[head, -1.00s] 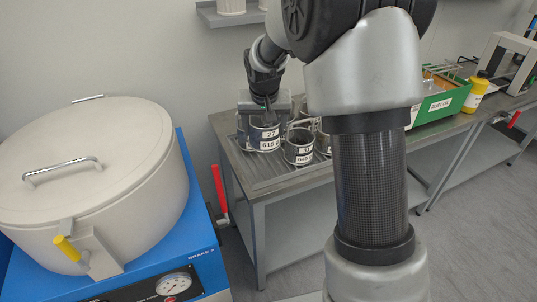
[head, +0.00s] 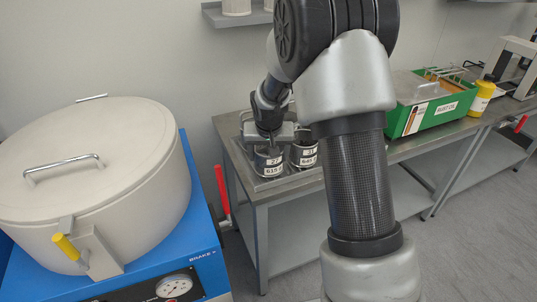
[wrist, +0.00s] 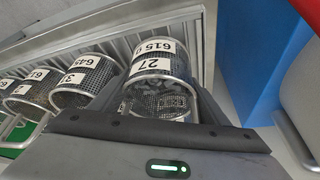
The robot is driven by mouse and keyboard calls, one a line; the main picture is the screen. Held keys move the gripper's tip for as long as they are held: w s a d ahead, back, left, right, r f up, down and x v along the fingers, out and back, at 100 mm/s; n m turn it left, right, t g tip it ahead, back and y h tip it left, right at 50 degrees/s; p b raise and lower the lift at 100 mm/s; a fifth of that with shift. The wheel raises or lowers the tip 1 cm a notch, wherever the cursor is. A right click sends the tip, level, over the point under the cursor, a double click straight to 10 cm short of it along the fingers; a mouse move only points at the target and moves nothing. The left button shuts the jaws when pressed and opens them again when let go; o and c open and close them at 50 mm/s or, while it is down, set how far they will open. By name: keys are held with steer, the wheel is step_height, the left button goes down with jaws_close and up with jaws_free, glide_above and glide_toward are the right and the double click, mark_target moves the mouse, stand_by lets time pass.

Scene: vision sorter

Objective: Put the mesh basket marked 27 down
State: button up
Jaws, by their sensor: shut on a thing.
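The mesh basket marked 27 (head: 268,163) is at the front left of the ribbed metal tray (head: 240,152) on the bench. In the wrist view the basket (wrist: 152,62) shows its 27 and 615 labels, a metal rim and dark grey pieces inside. My gripper (head: 270,138) is above it, and in the wrist view my gripper (wrist: 160,98) is shut on the basket, with a finger at each side. The basket looks upright. Whether its bottom touches the tray is hidden.
A basket marked 31 (head: 304,154) stands close to the right, and several more baskets line up beyond it in the wrist view (wrist: 35,90). A blue machine with a large lidded drum (head: 90,160) stands at the left. A green box (head: 430,115) is farther right.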

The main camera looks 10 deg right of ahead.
steer(key=shift+f, duration=0.1)
steer(key=o, duration=1.6)
